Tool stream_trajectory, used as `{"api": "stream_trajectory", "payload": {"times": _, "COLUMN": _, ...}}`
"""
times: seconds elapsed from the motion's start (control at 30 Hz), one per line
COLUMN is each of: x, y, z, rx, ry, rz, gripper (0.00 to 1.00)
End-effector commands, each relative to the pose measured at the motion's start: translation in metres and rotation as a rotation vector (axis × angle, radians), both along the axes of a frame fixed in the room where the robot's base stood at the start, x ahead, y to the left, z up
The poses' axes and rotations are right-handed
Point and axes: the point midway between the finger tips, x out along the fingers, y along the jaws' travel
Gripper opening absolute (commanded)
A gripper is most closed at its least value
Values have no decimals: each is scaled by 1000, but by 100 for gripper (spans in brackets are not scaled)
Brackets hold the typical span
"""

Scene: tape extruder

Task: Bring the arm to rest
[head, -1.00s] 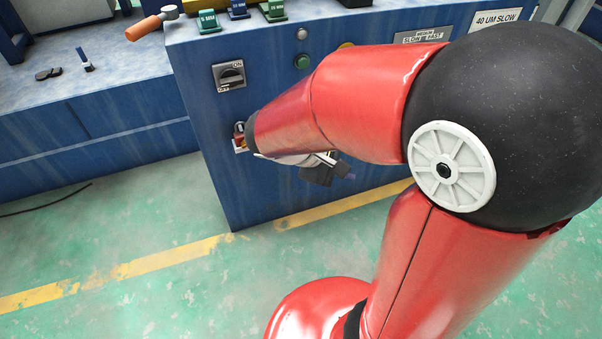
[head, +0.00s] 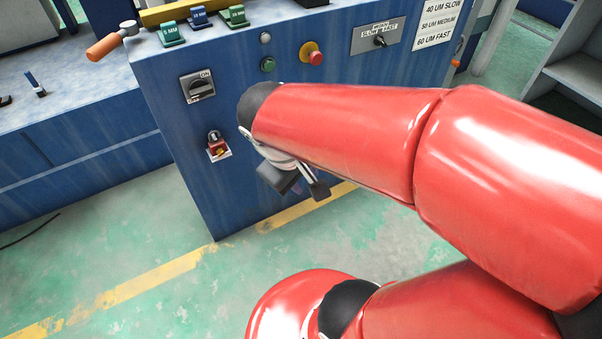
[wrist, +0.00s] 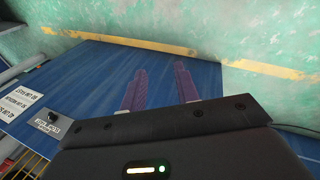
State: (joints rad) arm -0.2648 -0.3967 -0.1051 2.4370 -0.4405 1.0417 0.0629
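My red arm (head: 345,130) reaches from the right across the front of the blue machine cabinet (head: 190,140). My gripper (head: 296,186) hangs at the arm's end, to the right of the red switch with a small padlock-like top (head: 217,147) and apart from it. Its fingers are hard to make out in the head view. In the wrist view my gripper (wrist: 160,88) shows two purple fingers spread apart with nothing between them, above the blue panel.
The cabinet front carries a rotary ON/OFF switch (head: 198,86), a red emergency button (head: 313,54), a green button (head: 268,64) and a speed selector (head: 379,41). An orange-handled lever (head: 106,46) sticks out at upper left. Green floor with a yellow line (head: 150,281) is clear in front.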

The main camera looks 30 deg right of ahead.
Motion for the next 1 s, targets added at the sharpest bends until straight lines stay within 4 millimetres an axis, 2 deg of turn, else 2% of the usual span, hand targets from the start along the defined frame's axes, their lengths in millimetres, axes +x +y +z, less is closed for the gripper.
{"api": "stream_trajectory", "payload": {"times": 0.33, "x": -2, "y": 1, "z": 2, "rx": 21, "ry": -16, "rz": -13, "gripper": 31}}
{"api": "stream_trajectory", "payload": {"times": 0.7, "x": -28, "y": 32, "z": 45, "rx": 368, "ry": -343, "rz": -207, "gripper": 31}}
{"api": "stream_trajectory", "payload": {"times": 1.0, "x": -29, "y": 37, "z": 51, "rx": 408, "ry": -384, "rz": -224, "gripper": 31}}
